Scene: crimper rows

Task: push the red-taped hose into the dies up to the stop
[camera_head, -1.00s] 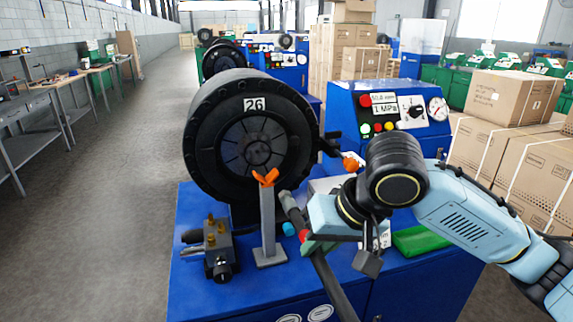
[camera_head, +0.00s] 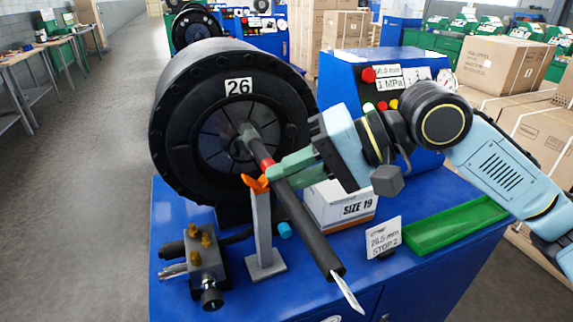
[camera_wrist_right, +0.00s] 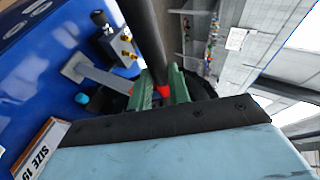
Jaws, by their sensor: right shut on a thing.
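The black hose (camera_head: 300,225) with red tape (camera_head: 265,162) slants from the lower right up to the dies (camera_head: 226,150) of the crimper marked 26. Its grey far end (camera_head: 250,134) is at the die opening; how deep it sits I cannot tell. My right gripper (camera_head: 274,171) is shut on the hose by the red tape. The right wrist view shows the green fingers (camera_wrist_right: 164,88) around it, with some red tape (camera_wrist_right: 163,91) between them. The hose runs over the orange V rest (camera_head: 256,183), but contact is unclear. My left gripper is out of view.
A grey valve block (camera_head: 205,262) stands left of the rest's post. A SIZE 19 box (camera_head: 342,205), a STOP 2 card (camera_head: 383,238) and a green tray (camera_head: 455,224) are on the right of the blue bench. The control panel (camera_head: 385,85) stands behind my right arm.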

